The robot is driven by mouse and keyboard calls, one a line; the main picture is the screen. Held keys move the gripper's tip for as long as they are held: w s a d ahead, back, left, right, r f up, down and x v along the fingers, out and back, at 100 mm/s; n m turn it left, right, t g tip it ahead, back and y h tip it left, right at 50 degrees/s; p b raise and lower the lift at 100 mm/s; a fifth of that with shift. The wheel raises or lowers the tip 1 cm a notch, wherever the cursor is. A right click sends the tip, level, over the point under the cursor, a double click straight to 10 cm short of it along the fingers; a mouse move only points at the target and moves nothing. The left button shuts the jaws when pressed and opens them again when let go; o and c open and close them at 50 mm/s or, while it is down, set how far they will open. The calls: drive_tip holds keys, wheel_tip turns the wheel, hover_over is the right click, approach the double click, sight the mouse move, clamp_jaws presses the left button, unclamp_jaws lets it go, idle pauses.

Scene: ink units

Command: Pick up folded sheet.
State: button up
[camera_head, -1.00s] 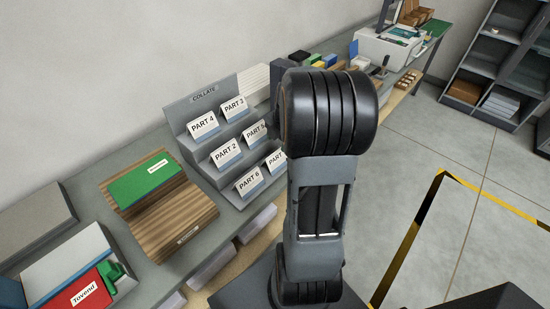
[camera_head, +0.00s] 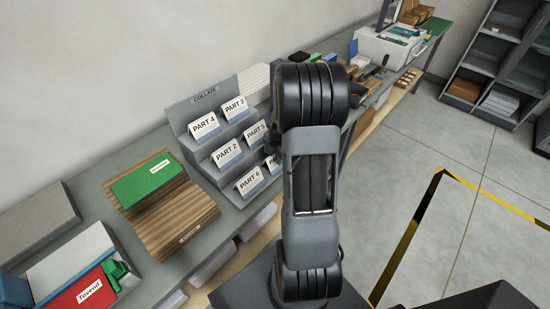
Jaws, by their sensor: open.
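Several folded sheets stand like tents on the grey stepped collate rack (camera_head: 186,131) on the bench. The PART 4 sheet (camera_head: 204,128) and the PART 3 sheet (camera_head: 235,108) are on the top step. The PART 2 sheet (camera_head: 227,154) and the PART 5 sheet (camera_head: 256,134) are on the middle step. The PART 6 sheet (camera_head: 249,182) is on the bottom step, with another sheet beside it mostly hidden by my arm. I cannot tell which sheet the task means. My arm rises in front of the rack's right end. My gripper is not visible.
A wooden block (camera_head: 165,225) with a green pad (camera_head: 148,184) lies left of the rack. A red Tovend box (camera_head: 85,292) is at the front left. A white machine (camera_head: 390,45) stands farther along the bench (camera_head: 222,212). The floor (camera_head: 430,230) at right is clear, with black-yellow tape.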

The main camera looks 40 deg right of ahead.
drive_tip(key=c, duration=0.9)
drive_tip(key=shift+c, duration=0.2)
